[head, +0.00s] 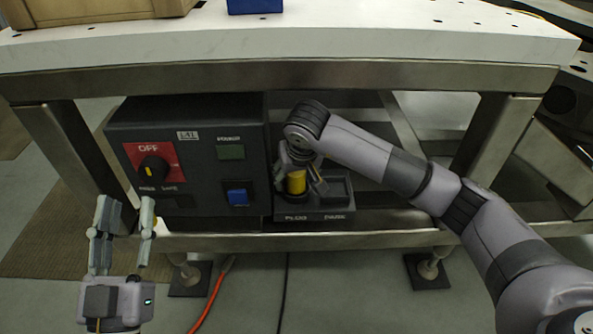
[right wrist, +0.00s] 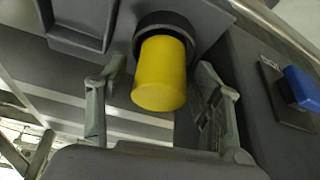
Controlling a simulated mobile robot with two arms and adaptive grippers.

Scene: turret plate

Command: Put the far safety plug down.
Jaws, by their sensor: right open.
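The yellow safety plug (head: 296,183) stands upright in the round dark socket at the PLUG label, on a small dark block beside the control box. In the right wrist view the plug (right wrist: 160,78) sits with one end in the dark ring (right wrist: 165,28). My right gripper (head: 301,178) is at the plug. Its fingers (right wrist: 160,85) are apart, one on each side of the plug, with visible gaps. The square PARK recess (head: 336,190) right of the plug is empty. My left gripper (head: 126,208) is open and empty at the lower left.
The control box (head: 195,115) has a red OFF panel with a rotary knob (head: 154,168) and a blue switch (head: 238,196). The white tabletop (head: 350,45) and its metal frame (head: 350,77) lie above. An orange cable (head: 212,295) lies on the floor.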

